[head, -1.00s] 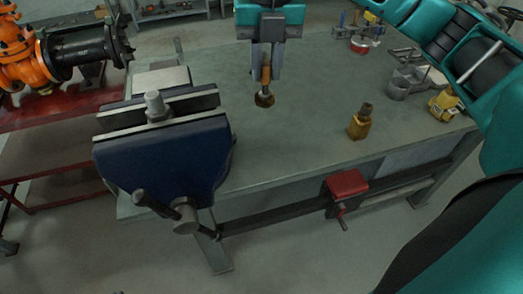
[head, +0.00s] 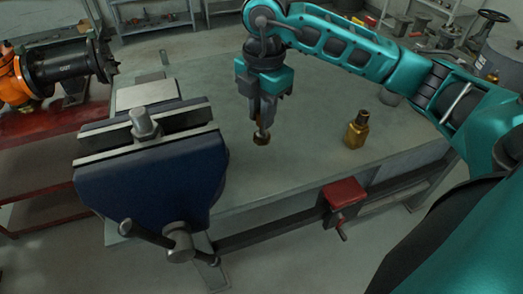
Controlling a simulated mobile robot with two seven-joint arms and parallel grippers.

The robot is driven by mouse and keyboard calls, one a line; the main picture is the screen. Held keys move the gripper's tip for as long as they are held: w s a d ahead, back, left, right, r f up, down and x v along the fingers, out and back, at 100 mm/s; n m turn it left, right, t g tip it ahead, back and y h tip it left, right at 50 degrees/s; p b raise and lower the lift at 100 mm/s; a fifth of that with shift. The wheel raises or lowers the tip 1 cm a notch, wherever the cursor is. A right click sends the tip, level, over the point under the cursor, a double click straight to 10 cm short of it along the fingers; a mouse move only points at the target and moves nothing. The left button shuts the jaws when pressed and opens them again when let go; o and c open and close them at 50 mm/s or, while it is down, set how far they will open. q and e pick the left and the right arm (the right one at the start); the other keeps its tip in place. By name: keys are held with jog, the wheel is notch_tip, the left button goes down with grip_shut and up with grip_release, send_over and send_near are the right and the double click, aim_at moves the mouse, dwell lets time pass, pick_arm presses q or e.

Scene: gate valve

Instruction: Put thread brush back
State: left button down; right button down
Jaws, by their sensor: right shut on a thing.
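My right gripper (head: 262,117) points down over the workbench, between the vise and the bottle. It is shut on the thread brush (head: 262,138). The dark round head of the brush hangs below the fingertips; most of its handle is hidden by the fingers. I cannot tell whether the brush head touches the bench top. My left gripper is not in view.
A blue bench vise (head: 150,180) stands at the left of the grey workbench (head: 290,175). A yellow-brown bottle (head: 356,131) stands to the right. A red vise-like tool (head: 345,192) sits at the front edge. An orange valve (head: 15,80) is on a red cart. The bench between vise and bottle is clear.

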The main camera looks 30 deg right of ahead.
notch_tip(320, 180, down, 10)
jog(key=shift+f, duration=0.25)
jog(key=shift+b, duration=0.3)
jog(key=shift+f, duration=0.2)
jog(key=c, duration=1)
grip_release()
jog(key=shift+r, duration=0.1)
jog(key=shift+r, duration=0.2)
jog(key=r, duration=1.2)
jog(key=shift+s+p, duration=0.2)
jog(key=shift+p, duration=0.15)
